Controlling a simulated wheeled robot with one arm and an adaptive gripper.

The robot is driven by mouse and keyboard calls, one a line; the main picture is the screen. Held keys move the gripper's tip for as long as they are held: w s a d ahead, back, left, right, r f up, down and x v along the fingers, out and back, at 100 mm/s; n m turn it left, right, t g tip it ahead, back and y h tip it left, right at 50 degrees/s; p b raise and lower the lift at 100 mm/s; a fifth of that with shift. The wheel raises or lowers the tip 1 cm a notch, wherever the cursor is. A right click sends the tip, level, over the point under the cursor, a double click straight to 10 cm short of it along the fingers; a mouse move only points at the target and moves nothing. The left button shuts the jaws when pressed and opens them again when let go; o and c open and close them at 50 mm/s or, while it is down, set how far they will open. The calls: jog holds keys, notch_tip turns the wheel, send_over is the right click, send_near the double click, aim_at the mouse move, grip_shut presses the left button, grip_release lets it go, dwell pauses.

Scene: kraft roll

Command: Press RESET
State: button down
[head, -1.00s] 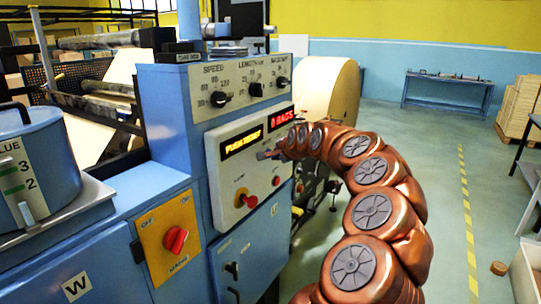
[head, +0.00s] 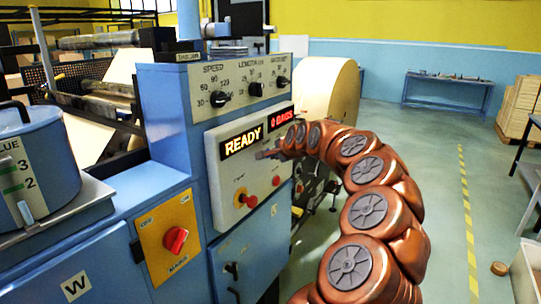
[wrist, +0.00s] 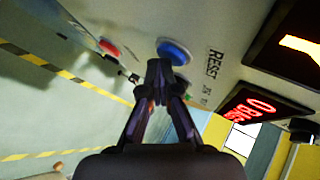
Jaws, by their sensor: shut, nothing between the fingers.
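The blue RESET button (wrist: 174,52) is on the pale control panel (head: 233,190), beside its printed RESET label (wrist: 214,63) in the wrist view. My gripper (wrist: 160,68) is shut and empty, its fingertips just in front of the button's lower edge; I cannot tell whether they touch it. In the head view my gripper (head: 265,154) reaches the panel from the right, under the displays, and the RESET button is hidden there. The amber display (head: 242,142) reads READY. The red display (head: 283,116) reads 0 BAGS.
A red rotary switch (head: 176,240) on a yellow plate is at the left. Dials (head: 220,98) are above. Open floor (head: 440,180) lies to the right.

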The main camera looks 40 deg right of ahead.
jog(key=shift+s+d+b, duration=0.2)
jog(key=shift+s+b, duration=0.45)
jog(key=shift+s, duration=0.1)
jog(key=s+b, duration=0.1)
jog(key=s+d+b, duration=0.1)
jog(key=s, duration=0.1)
jog(key=s+b, duration=0.1)
jog(key=shift+s+d+b, duration=0.25)
jog(key=shift+s+b, duration=0.05)
jog(key=shift+s, duration=0.1)
dwell(0.7)
